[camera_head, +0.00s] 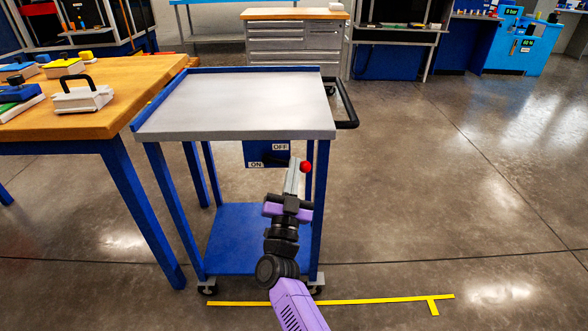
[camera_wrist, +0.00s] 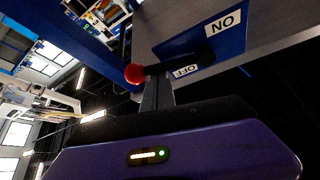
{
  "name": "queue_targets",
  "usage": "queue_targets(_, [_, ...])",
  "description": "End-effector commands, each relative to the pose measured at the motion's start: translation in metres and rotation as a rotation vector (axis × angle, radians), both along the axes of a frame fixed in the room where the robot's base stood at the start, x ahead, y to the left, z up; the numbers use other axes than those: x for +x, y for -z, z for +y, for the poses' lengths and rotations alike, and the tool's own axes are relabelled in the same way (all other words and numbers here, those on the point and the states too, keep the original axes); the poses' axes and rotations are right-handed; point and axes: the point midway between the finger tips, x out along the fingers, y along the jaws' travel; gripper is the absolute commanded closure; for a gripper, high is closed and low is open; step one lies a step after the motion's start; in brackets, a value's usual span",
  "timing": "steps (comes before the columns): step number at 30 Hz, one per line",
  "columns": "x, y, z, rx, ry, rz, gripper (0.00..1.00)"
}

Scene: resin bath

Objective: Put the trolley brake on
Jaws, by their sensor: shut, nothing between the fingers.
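The trolley (camera_head: 240,92) has a grey top and blue legs. Its blue brake plate (camera_head: 262,149) hangs under the top, with an OFF label (camera_head: 280,147) upper right and an ON label (camera_head: 256,164) lower left. The wrist view shows the plate (camera_wrist: 203,45) too. The brake lever's red knob (camera_head: 306,166) is right of the plate; in the wrist view the knob (camera_wrist: 135,74) is nearer OFF than ON. The dark lever bar is partly hidden. My gripper (camera_head: 295,163) is shut and empty, its tips right beside the knob; I cannot tell whether they touch.
A wooden workbench (camera_head: 130,112) with several tools stands close on the trolley's left. The trolley's black handle (camera_head: 347,102) juts out at right. Yellow floor tape (camera_head: 370,299) lies in front. The floor at right is clear; a drawer cabinet (camera_head: 290,38) stands behind.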

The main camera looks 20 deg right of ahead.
Motion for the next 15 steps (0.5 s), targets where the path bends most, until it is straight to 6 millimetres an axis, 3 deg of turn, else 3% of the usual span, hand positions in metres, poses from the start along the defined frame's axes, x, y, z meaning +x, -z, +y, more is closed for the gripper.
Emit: queue_targets(15, [0.005,0.032,0.015,0.472,-0.003,-0.152,1.0])
